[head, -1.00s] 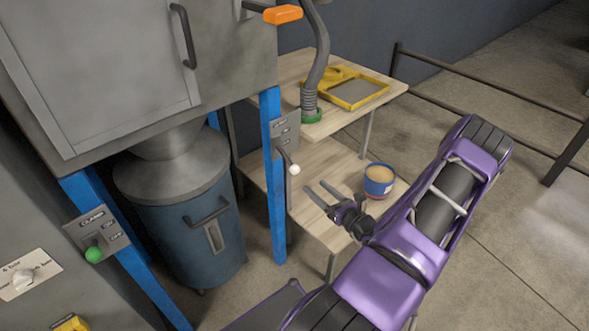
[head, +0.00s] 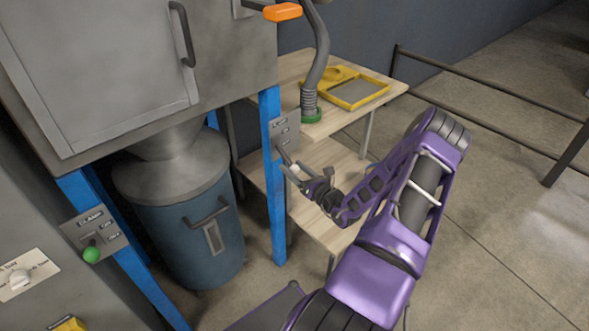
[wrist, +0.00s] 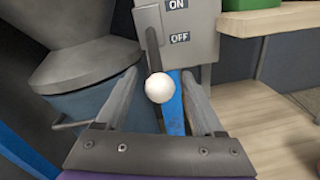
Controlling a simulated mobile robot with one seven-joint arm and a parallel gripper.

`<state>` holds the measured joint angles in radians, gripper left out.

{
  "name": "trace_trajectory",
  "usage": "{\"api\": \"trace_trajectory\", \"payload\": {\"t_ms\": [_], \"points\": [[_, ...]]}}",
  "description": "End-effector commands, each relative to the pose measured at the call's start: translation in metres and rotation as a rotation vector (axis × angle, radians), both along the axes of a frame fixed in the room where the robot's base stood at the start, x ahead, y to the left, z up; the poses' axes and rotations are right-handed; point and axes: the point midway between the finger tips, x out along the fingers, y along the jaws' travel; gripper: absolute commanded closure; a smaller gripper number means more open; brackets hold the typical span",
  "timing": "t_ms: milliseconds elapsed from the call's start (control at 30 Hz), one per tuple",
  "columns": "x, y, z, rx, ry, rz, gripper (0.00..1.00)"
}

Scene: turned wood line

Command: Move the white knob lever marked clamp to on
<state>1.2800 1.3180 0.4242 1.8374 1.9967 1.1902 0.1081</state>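The white knob (wrist: 159,88) is on the end of a dark lever (wrist: 153,50), which hangs down from a grey plate (wrist: 200,20) marked ON above OFF. The knob sits below the OFF mark. In the head view the white knob (head: 295,168) shows on the plate (head: 285,130) fixed to a blue post; its title is too small to read. My gripper (wrist: 160,74) is open, with one finger on each side of the knob and visible gaps between. In the head view my gripper (head: 292,173) is at the knob and partly hides it.
A green-knobbed lever (head: 91,254) is on another post at the left. A wooden bench (head: 335,155) with a yellow tray (head: 358,92) is behind my arm. An orange handle (head: 283,12) is above.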

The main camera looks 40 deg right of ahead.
Motion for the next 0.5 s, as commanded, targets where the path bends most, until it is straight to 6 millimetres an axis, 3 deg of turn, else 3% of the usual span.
{"api": "trace_trajectory", "payload": {"t_ms": [33,367,500], "points": [[-0.0002,0.0000,0.0000,0.000,0.000,0.000,0.40],[-0.0004,0.0000,0.0001,0.000,0.000,0.000,1.00],[-0.0005,-0.0001,0.0001,0.000,0.000,0.000,1.00]]}}
